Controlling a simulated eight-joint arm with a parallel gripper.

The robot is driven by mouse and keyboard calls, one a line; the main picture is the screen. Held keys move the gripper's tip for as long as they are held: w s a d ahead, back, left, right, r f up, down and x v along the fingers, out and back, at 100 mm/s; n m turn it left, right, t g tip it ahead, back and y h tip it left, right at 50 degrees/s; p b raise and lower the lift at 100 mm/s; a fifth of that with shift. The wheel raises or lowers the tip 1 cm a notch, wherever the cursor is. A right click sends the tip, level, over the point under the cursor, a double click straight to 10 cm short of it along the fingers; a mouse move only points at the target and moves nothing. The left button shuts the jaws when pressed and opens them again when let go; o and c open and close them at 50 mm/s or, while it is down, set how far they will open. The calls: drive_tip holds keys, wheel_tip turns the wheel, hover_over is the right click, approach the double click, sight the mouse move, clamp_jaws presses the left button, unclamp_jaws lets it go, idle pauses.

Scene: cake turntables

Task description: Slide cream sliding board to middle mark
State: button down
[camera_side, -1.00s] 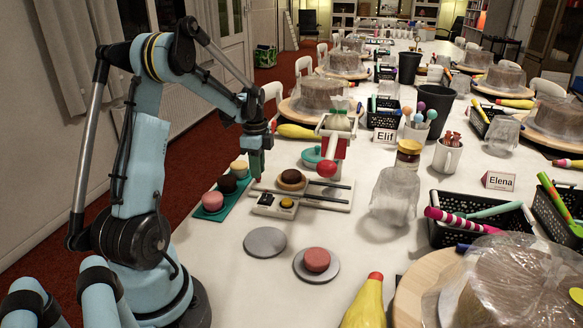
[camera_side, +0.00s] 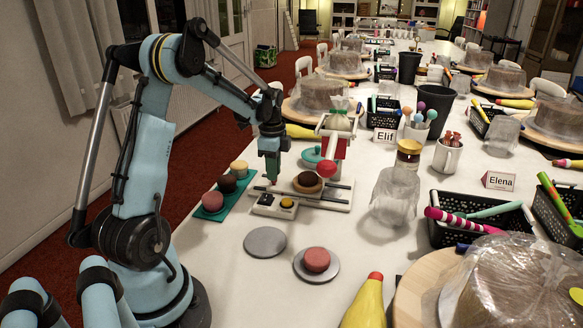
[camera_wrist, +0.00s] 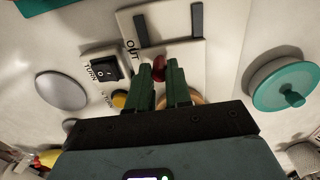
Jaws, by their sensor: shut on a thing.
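The cream sliding board (camera_wrist: 190,54) sits on a pale base (camera_side: 340,204) with two dark rails, and its front edge crosses the rails in the wrist view. A round brown bun (camera_side: 307,183) rests on it, mostly hidden by my gripper in the wrist view (camera_wrist: 194,96). My gripper (camera_side: 272,180) points down at the board's left end, beside the bun. Its green fingers, also in the wrist view (camera_wrist: 159,72), are shut around a small dark-red knob (camera_wrist: 158,68), which looks to belong to the board. The word OUT is printed beside the rails; the middle mark cannot be made out.
A switch box (camera_side: 274,206) with a yellow button stands close in front. A teal tray (camera_side: 218,205) of cakes is left; a grey disc (camera_side: 265,242) and a plated pink cake (camera_side: 317,260) are nearer.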

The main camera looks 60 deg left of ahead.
sight(300, 178)
drive_tip(key=shift+w+d, duration=2.6)
drive_tip(key=shift+w, duration=0.05)
drive_tip(key=c, duration=1)
unclamp_jaws()
drive_tip(key=shift+c, duration=0.2)
drive_tip(key=shift+r, duration=0.1)
